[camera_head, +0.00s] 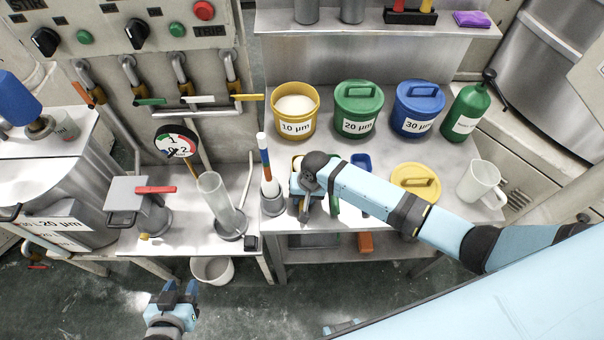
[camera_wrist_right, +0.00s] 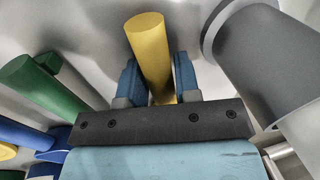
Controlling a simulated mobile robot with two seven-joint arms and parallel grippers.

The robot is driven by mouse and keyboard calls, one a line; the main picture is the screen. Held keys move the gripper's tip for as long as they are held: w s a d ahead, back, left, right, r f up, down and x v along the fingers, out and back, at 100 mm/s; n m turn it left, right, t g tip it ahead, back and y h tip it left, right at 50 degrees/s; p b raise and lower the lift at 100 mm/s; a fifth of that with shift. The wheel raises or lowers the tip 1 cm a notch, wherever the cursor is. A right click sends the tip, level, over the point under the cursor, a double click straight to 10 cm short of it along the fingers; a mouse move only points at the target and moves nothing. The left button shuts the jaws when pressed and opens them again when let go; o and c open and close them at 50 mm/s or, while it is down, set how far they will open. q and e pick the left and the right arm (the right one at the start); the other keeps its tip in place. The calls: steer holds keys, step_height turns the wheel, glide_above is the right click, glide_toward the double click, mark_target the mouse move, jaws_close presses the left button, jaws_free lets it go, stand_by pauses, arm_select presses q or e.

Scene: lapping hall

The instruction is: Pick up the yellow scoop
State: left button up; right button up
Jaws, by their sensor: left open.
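The yellow scoop shows in the right wrist view as a round yellow handle (camera_wrist_right: 150,50) between the two fingers of my right gripper (camera_wrist_right: 160,85). The fingers lie close on both sides, but I cannot tell whether they press on it. In the head view only a bit of the yellow scoop (camera_head: 297,161) shows beside my right wrist, which hides most of it. My right gripper (camera_head: 305,210) points down at the bench there. My left gripper (camera_head: 179,290) is open and empty, over the floor at lower left.
A green scoop (camera_wrist_right: 45,85) and a blue scoop (camera_wrist_right: 25,134) lie to the left in the wrist view. A grey holder (camera_head: 272,204) with a striped stick stands close to my right gripper. Yellow, green and blue tubs, a yellow lid (camera_head: 415,182) and a white jug (camera_head: 480,183) occupy the bench.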

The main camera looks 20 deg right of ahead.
steer(key=c, duration=0.5)
steer(key=shift+c, duration=0.2)
steer(key=shift+r, duration=0.15)
